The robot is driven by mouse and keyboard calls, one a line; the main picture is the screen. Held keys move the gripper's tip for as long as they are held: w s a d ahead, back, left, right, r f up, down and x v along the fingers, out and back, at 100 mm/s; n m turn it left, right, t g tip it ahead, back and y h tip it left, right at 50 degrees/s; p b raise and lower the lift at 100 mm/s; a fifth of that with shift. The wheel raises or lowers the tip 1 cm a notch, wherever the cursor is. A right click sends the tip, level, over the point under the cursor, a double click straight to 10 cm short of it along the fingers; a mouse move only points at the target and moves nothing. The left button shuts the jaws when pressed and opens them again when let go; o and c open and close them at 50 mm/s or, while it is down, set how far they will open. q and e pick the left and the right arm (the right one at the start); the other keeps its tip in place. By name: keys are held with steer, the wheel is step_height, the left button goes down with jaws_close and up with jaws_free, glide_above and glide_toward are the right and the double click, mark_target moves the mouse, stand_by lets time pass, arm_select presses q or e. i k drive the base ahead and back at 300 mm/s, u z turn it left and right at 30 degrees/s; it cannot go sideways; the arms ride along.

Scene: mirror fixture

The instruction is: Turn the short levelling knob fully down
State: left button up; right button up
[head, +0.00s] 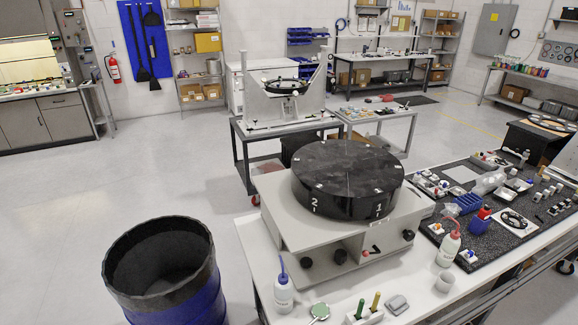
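A grey machine (290,232) with a black round turntable (347,170) stands on the white bench. I cannot tell which knob is the short levelling knob. Neither of my grippers is in view.
A black-lined blue bin (165,262) stands at the front left. The bench holds two squeeze bottles (283,293) (449,244), a white cup (445,281) and a black mat (485,262) with several small parts. Open floor (140,180) lies to the left.

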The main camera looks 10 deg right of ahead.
mark_target(306, 263)
steer(key=z, duration=0.15)
steer(key=k, duration=0.75)
steer(key=z, duration=0.55)
